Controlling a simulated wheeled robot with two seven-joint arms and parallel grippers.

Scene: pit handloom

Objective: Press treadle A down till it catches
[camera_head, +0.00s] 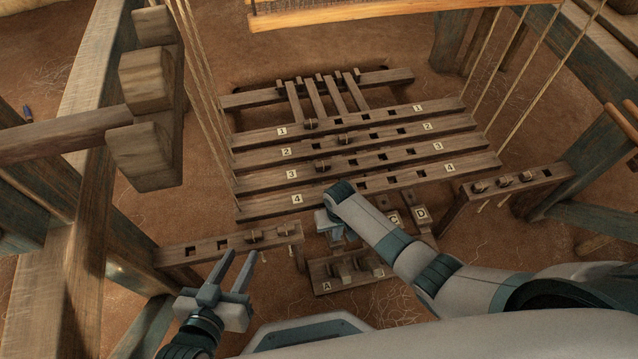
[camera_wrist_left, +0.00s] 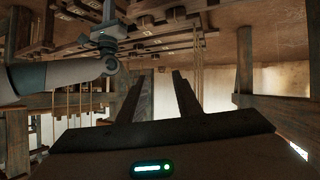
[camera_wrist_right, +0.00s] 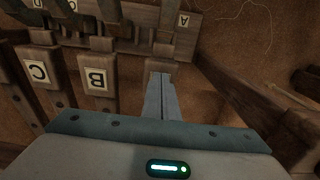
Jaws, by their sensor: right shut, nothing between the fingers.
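The treadles lie at the front of the loom. Treadles C (camera_head: 394,220) and D (camera_head: 421,214) show beside my right forearm. In the right wrist view, treadles C (camera_wrist_right: 37,70) and B (camera_wrist_right: 98,79) lie left of my fingers. The catch block (camera_head: 345,284) has a label A (camera_head: 326,286), which also shows in the right wrist view (camera_wrist_right: 184,20). My right gripper (camera_wrist_right: 160,78) is shut and empty, pointing down beside treadle B. A wooden end shows at its fingertips, likely treadle A, mostly hidden; contact cannot be told. My left gripper (camera_head: 240,262) is open and empty.
Numbered bars 1 to 4 (camera_head: 365,157) span the loom behind the treadles. A pegged beam (camera_head: 225,242) lies just behind my left gripper, and another pegged beam (camera_head: 515,182) stands at right. Wooden posts and cords rise at both sides. Open earth floor lies around the catch block.

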